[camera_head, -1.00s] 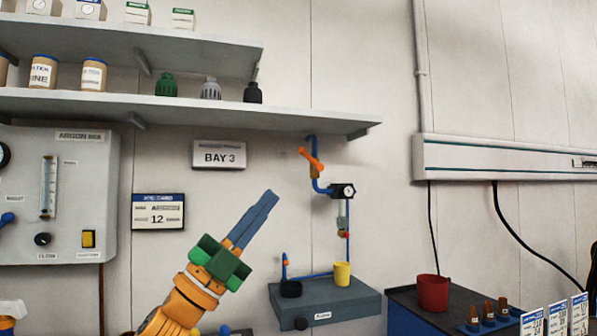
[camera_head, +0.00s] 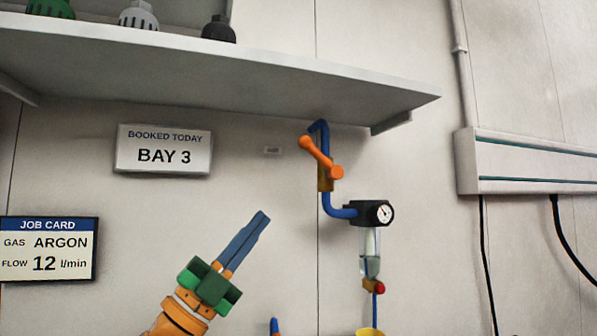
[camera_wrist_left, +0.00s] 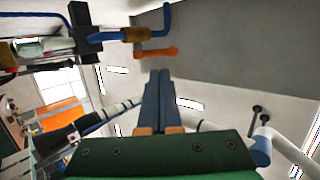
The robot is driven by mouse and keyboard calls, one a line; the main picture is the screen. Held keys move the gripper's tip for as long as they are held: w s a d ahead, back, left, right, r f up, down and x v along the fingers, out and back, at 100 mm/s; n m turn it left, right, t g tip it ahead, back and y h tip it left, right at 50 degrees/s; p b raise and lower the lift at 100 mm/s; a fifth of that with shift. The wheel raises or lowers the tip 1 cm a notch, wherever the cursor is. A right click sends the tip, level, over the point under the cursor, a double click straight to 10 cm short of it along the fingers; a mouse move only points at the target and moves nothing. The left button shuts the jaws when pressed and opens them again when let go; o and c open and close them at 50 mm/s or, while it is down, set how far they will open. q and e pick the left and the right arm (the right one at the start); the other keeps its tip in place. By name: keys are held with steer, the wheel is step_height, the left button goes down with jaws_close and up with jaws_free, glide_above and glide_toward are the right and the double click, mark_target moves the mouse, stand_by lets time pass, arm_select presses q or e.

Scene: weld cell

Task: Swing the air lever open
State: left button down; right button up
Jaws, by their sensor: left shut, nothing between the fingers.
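The orange air lever (camera_head: 318,153) sits on a brass valve body (camera_head: 325,180) on the blue air pipe (camera_head: 328,206). In the left wrist view the lever (camera_wrist_left: 155,53) lies just beyond the fingertips. My left gripper (camera_head: 262,216) has blue fingers pressed together and empty. It is below and left of the lever, apart from it, pointing up and right. The closed fingers also show in the left wrist view (camera_wrist_left: 160,75). My right gripper is not in view.
A black gauge (camera_head: 374,213) and a clear filter bowl (camera_head: 370,252) hang right of and below the valve. A grey shelf (camera_head: 230,75) overhangs above. A BAY 3 sign (camera_head: 163,150) and a job card (camera_head: 48,249) are on the wall. The wall between gripper and lever is clear.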

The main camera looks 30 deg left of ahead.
arm_select(q)
steer(key=p, duration=0.3)
glide_toward(312, 154)
steer(key=p+x, duration=0.5)
steer(key=shift+w+r+p, duration=0.1)
steer(key=shift+r+p, duration=0.25)
steer(key=shift+r, duration=0.05)
steer(key=shift+w+d+r+p, duration=0.25)
steer(key=shift+w+r+p, duration=0.1)
steer(key=shift+r, duration=0.05)
steer(key=shift+w, duration=0.1)
steer(key=shift+f, duration=0.1)
